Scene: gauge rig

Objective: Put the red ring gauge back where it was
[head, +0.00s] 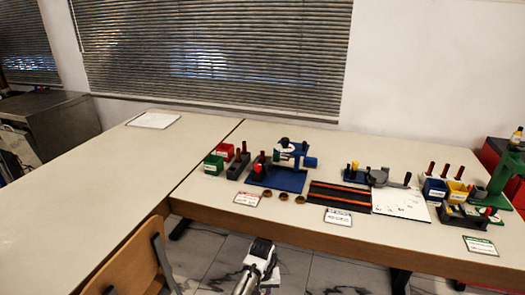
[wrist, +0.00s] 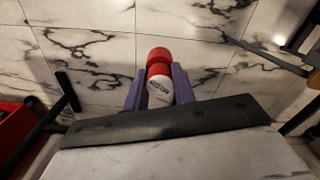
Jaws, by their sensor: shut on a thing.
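In the wrist view my gripper (wrist: 159,85) has its purple fingers closed on a red and white round piece (wrist: 158,69) with dark print on its pale face. No ring hole shows, so I cannot tell whether this is the red ring gauge. In the head view my gripper (head: 262,248) is low, in front of the table's front edge, over the floor; what it holds is not clear there. A small red thing (head: 262,158) stands by the blue rig (head: 276,180) on the table.
Left of the rig are a red bin (head: 222,150), a green bin (head: 213,164) and a grey rack (head: 237,167). A striped black mat (head: 340,196) and a white board (head: 400,203) lie to the right. A chair (head: 130,262) stands at front left. The left table (head: 110,180) is mostly bare.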

